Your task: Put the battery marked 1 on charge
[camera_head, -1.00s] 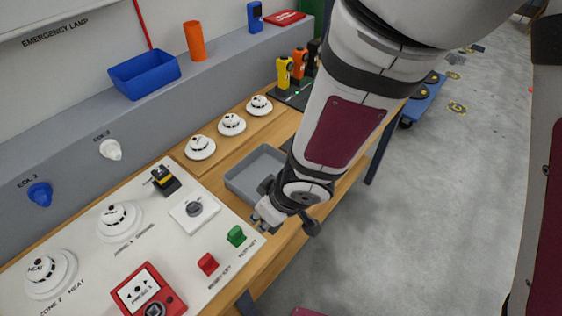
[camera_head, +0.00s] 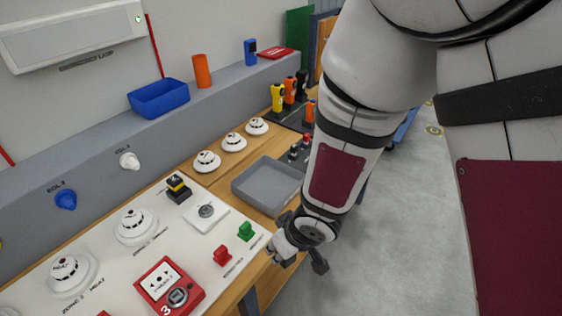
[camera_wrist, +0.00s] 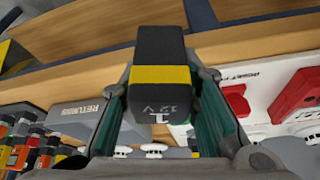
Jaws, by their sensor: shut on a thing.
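The battery marked 1 (camera_wrist: 160,50) is a black block with a yellow band, a white "1" and "12 V". It fills the middle of the wrist view. My gripper (camera_wrist: 165,88) is shut on it, one finger on each side. In the head view my gripper (camera_head: 285,250) is over the bench's front edge, right of the white panel and below the grey tray. The battery cannot be made out there. A similar black and yellow block (camera_head: 177,188) stands on the white panel. I cannot clearly identify a charger.
The panel (camera_head: 160,235) carries detectors, red and green switches and a red call point (camera_head: 168,285). Yellow, orange and black upright units (camera_head: 278,97) stand on a dark base at the back.

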